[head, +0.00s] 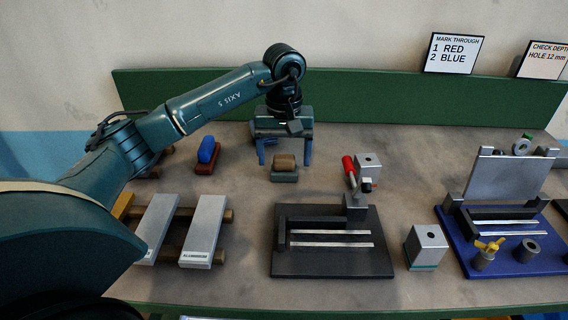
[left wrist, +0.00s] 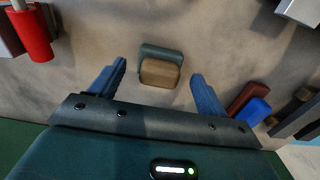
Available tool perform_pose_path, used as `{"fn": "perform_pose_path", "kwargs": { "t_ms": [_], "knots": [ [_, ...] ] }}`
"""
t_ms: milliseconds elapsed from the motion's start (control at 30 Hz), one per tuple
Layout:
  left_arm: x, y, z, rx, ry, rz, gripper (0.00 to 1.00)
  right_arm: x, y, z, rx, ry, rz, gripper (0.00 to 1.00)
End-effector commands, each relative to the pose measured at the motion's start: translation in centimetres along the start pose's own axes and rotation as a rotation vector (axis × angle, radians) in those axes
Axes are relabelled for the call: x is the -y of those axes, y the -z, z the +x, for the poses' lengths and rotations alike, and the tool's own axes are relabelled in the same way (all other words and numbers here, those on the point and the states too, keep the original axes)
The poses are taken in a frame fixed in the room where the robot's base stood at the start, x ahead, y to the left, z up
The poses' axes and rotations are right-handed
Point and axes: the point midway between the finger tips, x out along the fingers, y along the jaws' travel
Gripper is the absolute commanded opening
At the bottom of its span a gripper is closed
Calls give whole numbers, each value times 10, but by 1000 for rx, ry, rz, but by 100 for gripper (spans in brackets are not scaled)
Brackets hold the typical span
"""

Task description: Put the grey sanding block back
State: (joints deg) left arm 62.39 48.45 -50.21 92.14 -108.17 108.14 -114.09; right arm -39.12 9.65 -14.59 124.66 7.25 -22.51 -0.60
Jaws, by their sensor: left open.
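A small block with a dull grey-green lower part and a tan-brown upper part, which fits the grey sanding block (head: 285,176), sits on the table at mid-picture in the head view. It also shows in the left wrist view (left wrist: 160,73), just ahead of and between the fingers. My left gripper (head: 284,161) is open and points down, with one blue finger on each side of the block in the picture. The fingers look apart from the block, and nothing is held. My right gripper is not in view.
Left of the block is a red block with a blue top (head: 208,155). Nearer are grey bars (head: 205,232) on wooden supports. A dark fixture (head: 333,262) and red-handled clamp (head: 349,170) stand to the right, then a blue-based fixture (head: 510,262). A green board (head: 400,97) runs along the back.

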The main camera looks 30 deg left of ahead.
Motion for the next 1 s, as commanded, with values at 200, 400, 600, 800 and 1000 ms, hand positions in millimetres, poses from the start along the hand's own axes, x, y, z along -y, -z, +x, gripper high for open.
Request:
{"fn": "perform_pose_path", "kwargs": {
  "t_ms": [200, 400, 600, 800, 1000],
  "knots": [
    [-1, 1, -51, -4, -3, 0, 76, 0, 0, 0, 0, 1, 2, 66],
    [0, 1, -82, -2, 0, -1, 76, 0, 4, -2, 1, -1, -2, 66],
    [0, 0, -90, 0, 1, -1, 76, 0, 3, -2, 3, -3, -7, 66],
    [0, 0, -90, 0, 0, -1, 76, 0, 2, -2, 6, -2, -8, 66],
    [0, 0, -89, 0, 0, -1, 76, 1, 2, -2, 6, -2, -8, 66]
  ]
}}
